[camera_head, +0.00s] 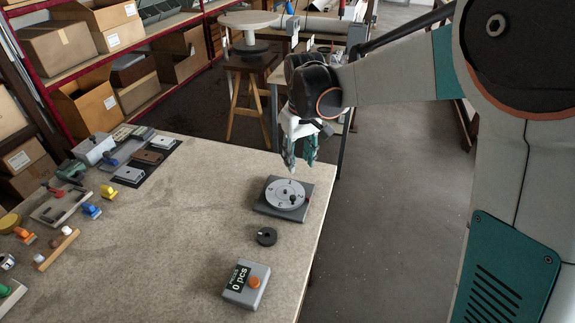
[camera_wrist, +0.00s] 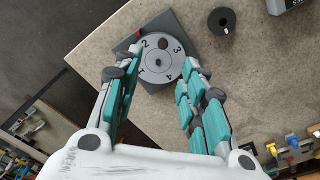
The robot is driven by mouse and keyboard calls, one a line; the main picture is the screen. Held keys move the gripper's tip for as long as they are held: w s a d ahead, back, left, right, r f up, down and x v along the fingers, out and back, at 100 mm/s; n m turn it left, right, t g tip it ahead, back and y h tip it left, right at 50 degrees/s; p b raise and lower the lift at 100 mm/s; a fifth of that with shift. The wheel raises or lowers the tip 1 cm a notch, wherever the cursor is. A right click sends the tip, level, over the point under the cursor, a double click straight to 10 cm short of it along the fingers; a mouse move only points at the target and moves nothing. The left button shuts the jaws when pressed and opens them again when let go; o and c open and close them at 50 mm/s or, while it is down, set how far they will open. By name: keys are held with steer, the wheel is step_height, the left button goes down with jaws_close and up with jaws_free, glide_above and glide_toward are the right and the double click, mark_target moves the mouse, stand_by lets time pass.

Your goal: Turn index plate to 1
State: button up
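The index plate (camera_head: 284,191) is a light grey numbered disc on a dark grey square base near the table's right edge. In the wrist view the disc (camera_wrist: 158,70) shows the figures 1, 2 and 3, with a dark round knob (camera_wrist: 163,42) between 2 and 3. The knob also shows at the disc's right in the head view (camera_head: 293,199). My gripper (camera_head: 300,166) is above the disc's far side, pointing down. In the wrist view its two teal fingers (camera_wrist: 157,82) are spread apart with nothing between them.
Several small tools and parts (camera_head: 92,210) lie at the left. A wooden stool (camera_head: 249,80) stands behind the table.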

mark_target(293, 197)
steer(key=shift+g, duration=0.3)
steer(key=f+b, duration=0.1)
steer(key=f, duration=0.4)
steer(key=w+a+f+b, duration=0.1)
steer(key=f, duration=0.4)
steer(key=f+b, duration=0.1)
steer(key=f, duration=0.4)
steer(key=shift+w+a+f, duration=0.2)
steer(key=shift+w+f, duration=0.1)
steer(key=shift+f, duration=0.05)
jaws_close()
